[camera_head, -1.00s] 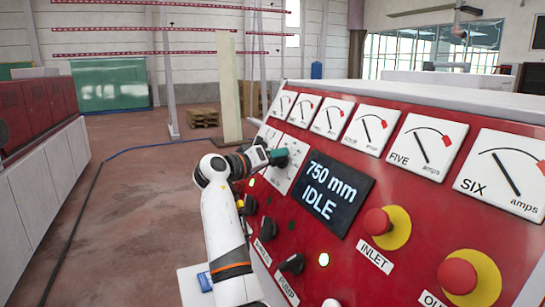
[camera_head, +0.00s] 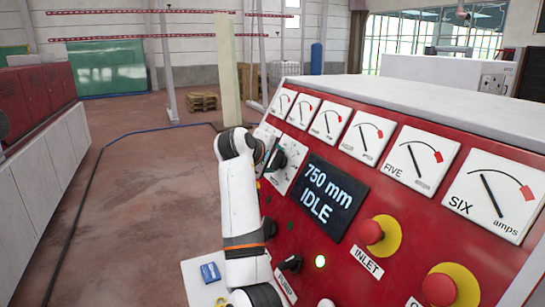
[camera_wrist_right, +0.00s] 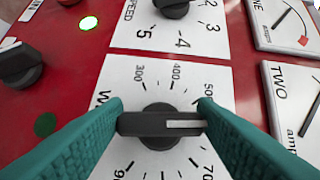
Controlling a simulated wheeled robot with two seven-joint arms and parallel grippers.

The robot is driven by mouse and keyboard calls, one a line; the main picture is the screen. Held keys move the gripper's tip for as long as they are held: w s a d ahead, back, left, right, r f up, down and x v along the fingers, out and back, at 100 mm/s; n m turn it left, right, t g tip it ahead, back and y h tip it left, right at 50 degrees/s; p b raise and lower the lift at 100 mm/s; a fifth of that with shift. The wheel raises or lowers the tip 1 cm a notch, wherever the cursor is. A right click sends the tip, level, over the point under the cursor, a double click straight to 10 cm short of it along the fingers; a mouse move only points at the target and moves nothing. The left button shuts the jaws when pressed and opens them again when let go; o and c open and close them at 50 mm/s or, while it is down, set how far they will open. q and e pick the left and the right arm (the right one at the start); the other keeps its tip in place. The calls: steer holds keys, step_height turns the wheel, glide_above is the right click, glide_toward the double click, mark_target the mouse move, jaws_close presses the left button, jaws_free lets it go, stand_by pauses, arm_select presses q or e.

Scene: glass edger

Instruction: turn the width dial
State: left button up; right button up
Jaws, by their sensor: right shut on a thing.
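The width dial is a black knob with a white stripe on a white numbered plate (camera_wrist_right: 118,80), seen in the right wrist view. The dial (camera_wrist_right: 174,136) has its stripe pointing right, between the 500 and 700 marks. The teal fingers of my right gripper (camera_wrist_right: 160,122) are closed on the two ends of the knob. In the head view my right gripper (camera_head: 272,154) is at the dial plate, left of the display, and my wrist partly hides it. The display (camera_head: 317,192) reads 750 mm IDLE. My left gripper is out of view.
A black SPEED knob (camera_wrist_right: 172,7) sits on the neighbouring plate. Ammeters (camera_head: 365,137) line the red panel's upper edge. A red INLET button (camera_head: 371,231) and a PUMP knob (camera_head: 290,263) are lower down. Open floor (camera_head: 140,200) lies left of the panel.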

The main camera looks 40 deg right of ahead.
steer(key=shift+r+n+y, duration=0.1)
steer(key=shift+n+y, duration=0.5)
steer(key=shift+n, duration=0.4)
steer(key=o, duration=1)
steer(key=shift+a+b, duration=0.25)
steer(key=shift+b, duration=0.05)
steer(key=b+v, duration=0.5)
steer(key=v, duration=0.6)
steer(key=shift+a+r, duration=0.15)
steer(key=shift+r, duration=0.2)
